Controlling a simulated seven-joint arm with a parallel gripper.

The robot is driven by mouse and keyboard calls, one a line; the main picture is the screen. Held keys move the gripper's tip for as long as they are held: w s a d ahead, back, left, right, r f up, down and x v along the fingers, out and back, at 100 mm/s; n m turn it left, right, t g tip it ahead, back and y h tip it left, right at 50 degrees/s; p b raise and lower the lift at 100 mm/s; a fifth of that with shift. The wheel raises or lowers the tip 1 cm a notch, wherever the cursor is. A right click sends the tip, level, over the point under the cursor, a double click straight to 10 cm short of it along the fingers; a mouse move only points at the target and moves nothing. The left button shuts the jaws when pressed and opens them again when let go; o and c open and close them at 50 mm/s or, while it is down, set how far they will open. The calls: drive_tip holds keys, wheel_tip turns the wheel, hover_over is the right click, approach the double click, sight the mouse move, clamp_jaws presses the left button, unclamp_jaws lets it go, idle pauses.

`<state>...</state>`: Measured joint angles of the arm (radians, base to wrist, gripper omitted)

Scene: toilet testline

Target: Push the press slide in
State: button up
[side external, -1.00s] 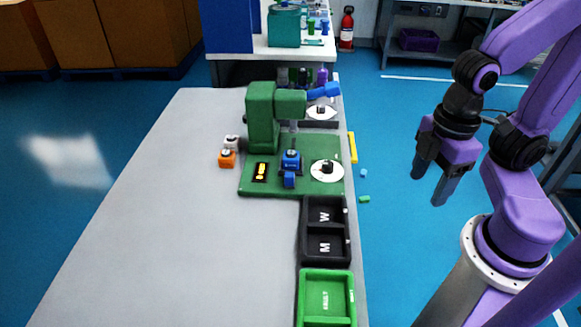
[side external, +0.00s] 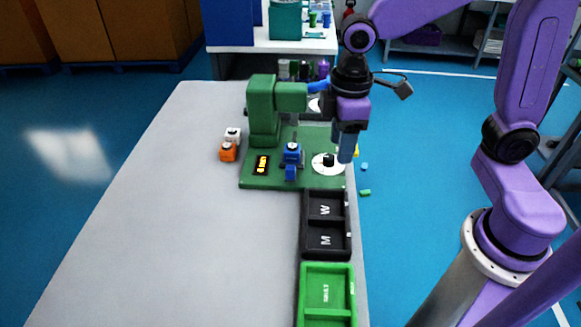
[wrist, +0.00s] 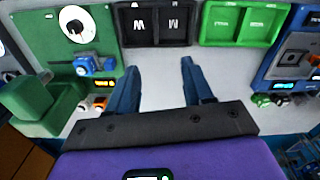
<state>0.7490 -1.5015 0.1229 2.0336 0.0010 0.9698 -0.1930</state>
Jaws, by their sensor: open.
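The green press (side external: 262,110) stands on a green base plate (side external: 262,183) at the far part of the table. The blue press slide (side external: 291,158) sits on the plate under the press head, with its small block toward the near side; it also shows in the wrist view (wrist: 86,65). A white dial with a black knob (side external: 328,161) is on the plate to its right. My gripper (side external: 346,158) is open and empty, pointing down near the plate's right edge, apart from the slide. In the wrist view my gripper's fingers (wrist: 160,62) are spread over the table.
A black tray marked W and M (side external: 324,190) and a green tray (side external: 302,290) lie along the table's right edge. The table's left side is clear.

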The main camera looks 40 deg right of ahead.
drive_tip(key=w+f, duration=0.2)
drive_tip(key=w, duration=0.7)
drive_tip(key=m, duration=0.2)
approach(290, 167)
wheel_tip(290, 167, down, 10)
drive_tip(key=shift+a+f, duration=0.1)
drive_tip(key=shift+f, duration=0.05)
drive_tip(key=shift+w, duration=0.1)
clamp_jaws()
